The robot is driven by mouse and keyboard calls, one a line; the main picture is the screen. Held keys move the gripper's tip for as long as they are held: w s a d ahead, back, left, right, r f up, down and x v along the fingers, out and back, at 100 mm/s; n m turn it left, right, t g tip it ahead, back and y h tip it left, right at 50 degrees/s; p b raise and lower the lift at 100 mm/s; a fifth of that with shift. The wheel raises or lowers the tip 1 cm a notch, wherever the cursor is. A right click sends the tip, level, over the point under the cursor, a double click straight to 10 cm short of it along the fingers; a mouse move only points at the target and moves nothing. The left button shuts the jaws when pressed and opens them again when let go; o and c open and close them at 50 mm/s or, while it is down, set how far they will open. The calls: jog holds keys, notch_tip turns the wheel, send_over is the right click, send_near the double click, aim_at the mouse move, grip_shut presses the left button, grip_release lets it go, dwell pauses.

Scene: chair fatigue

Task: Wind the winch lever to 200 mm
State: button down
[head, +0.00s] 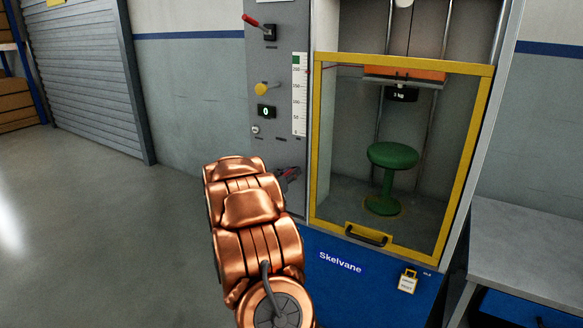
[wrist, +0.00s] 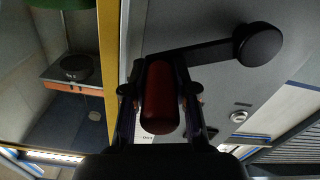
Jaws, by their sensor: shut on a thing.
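The winch lever has a red grip (wrist: 161,98), with a dark crank arm (wrist: 208,52) running to a round black hub (wrist: 258,44) in the wrist view. My gripper (wrist: 160,92) is shut on the red grip, one finger on each side. In the head view my gripper (head: 288,178) is at the lower grey panel, and my arm partly hides the lever. A white height scale (head: 299,95) stands on the panel, green near its top. Behind the door, an orange carriage (head: 405,73) hangs high, about level with the scale's upper part. The exact reading is too small to tell.
A green stool (head: 390,178) stands below the carriage behind the yellow-framed door (head: 319,150), which looks shut. The panel bears a red-handled switch (head: 268,32), a yellow knob (head: 262,89) and a display (head: 266,111) showing 0. A grey bench (head: 530,240) is at right; floor at left is clear.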

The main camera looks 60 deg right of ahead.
jog(key=shift+w+r+n+p, duration=0.3)
jog(key=shift+r+n+p, duration=0.4)
jog(key=shift+p, duration=1.2)
jog(key=shift+w+r+p, duration=0.15)
jog(key=shift+r+p, duration=0.05)
jog(key=shift+p, duration=0.5)
jog(key=shift+n, duration=0.3)
jog(key=shift+f, duration=0.1)
jog(key=c, duration=0.9)
grip_release()
jog(key=shift+a, duration=0.15)
jog(key=a, duration=1.1)
jog(key=shift+s+a, duration=0.25)
jog(key=shift+a, duration=0.15)
